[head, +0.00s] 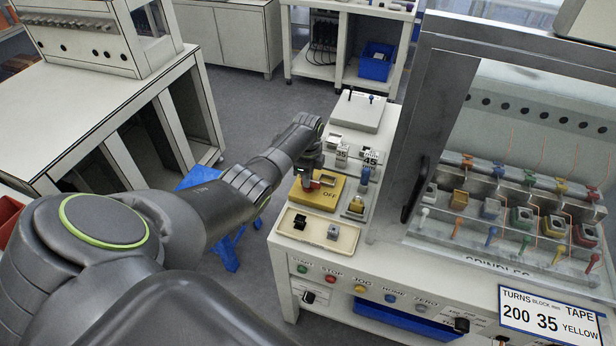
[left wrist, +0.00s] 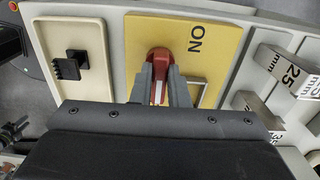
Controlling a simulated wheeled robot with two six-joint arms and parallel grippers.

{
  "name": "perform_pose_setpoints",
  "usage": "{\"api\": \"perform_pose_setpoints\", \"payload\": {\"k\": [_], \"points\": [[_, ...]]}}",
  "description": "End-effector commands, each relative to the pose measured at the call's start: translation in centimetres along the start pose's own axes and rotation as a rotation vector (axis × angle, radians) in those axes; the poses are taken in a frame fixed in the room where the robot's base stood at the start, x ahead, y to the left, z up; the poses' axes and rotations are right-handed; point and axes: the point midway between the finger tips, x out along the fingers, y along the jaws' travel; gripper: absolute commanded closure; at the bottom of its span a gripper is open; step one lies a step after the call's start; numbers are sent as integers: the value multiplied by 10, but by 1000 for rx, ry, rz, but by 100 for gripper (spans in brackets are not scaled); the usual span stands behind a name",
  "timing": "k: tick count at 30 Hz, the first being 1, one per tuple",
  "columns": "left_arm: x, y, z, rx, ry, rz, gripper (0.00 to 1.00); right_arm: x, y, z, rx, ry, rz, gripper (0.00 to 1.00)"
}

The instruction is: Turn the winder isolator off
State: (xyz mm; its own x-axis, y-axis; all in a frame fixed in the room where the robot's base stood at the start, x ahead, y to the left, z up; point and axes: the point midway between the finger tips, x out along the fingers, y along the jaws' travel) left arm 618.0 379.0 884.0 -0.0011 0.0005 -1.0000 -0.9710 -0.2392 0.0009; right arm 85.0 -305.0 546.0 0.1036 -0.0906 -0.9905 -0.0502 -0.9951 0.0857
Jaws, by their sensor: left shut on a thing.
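The winder isolator is a yellow plate (head: 318,199) on the white bench, with OFF readable on its right part in the head view. In the left wrist view the yellow plate (left wrist: 222,50) shows the word ON near its top. A red handle (left wrist: 161,58) stands on the plate; a little red also shows in the head view (head: 327,180). My left gripper (head: 312,182) is over the plate, shut on the red handle, with one finger on each side of it in the left wrist view (left wrist: 159,85). The fingers and palm hide part of the handle. My right gripper is not in view.
A beige tray (head: 288,245) holding a black and a grey connector lies just in front of the isolator. Number-marked blocks (head: 371,158) stand behind and right. The winder cabinet (head: 440,110) rises at right; a button row with STOP (head: 330,279) is below.

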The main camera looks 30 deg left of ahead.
Motion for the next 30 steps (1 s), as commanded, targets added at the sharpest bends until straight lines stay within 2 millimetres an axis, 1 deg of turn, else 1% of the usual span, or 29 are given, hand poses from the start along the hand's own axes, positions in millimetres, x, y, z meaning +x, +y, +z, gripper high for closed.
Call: {"api": "perform_pose_setpoints", "payload": {"k": [16, 17, 21, 30], "points": [[-1, -1, -1, 24, 1, -4, 100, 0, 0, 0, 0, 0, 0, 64], [-1, -1, -1, 24, 1, -4, 82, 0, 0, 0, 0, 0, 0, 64], [-1, -1, 0, 23, 1, -3, 64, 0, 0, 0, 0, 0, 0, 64], [-1, 0, 0, 21, 1, -2, 64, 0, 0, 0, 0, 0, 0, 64]]}}
